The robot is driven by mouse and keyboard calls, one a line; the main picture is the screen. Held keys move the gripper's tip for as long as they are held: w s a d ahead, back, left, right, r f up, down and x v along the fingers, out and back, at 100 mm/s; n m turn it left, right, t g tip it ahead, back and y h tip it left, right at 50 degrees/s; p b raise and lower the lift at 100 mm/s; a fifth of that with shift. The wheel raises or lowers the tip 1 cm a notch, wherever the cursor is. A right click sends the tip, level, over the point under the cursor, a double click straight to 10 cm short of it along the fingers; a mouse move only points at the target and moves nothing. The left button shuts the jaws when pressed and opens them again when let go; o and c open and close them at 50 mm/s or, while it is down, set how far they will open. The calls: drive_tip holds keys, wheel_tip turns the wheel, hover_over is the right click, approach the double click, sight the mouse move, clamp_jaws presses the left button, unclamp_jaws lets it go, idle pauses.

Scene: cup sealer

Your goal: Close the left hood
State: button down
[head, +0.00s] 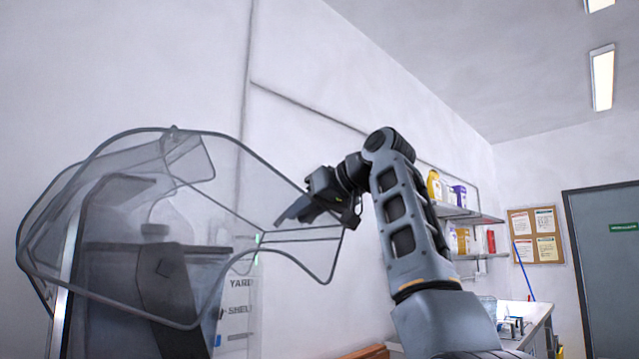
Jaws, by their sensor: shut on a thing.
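The clear hood (300,240) with a grey rim spreads from the left of the head view to the middle. It is a curved see-through shell, and its right-hand part sticks out past the dark machine body (115,265). My gripper (300,212) reaches in from the right at the hood's upper right edge. Its dark fingers point left and down, and it is shut on the hood's edge. The exact contact is small and partly hidden by the gripper itself. Another clear panel (120,165) shows at the upper left; I cannot tell whether it belongs to the same hood.
A wall shelf (465,216) with several bottles and boxes stands behind my arm at the right. A counter (525,325) is below it. A notice board (537,236) and a grey door (610,260) are at the far right. The space above the hood is free.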

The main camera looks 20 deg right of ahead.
sight(341, 234)
wheel_tip(341, 234, down, 7)
drive_tip(key=d+m+y, duration=0.1)
drive_tip(key=m, duration=0.1)
drive_tip(key=shift+w+d+f+b, duration=0.2)
drive_tip(key=shift+w+b, duration=0.2)
drive_tip(key=shift+b, duration=0.05)
drive_tip(key=c, duration=1.1)
unclamp_jaws()
drive_tip(key=shift+s, duration=0.1)
drive_tip(key=shift+b+v, duration=0.85)
drive_tip(key=shift+v, duration=3)
drive_tip(key=shift+d, duration=0.1)
drive_tip(key=shift+c, duration=0.3)
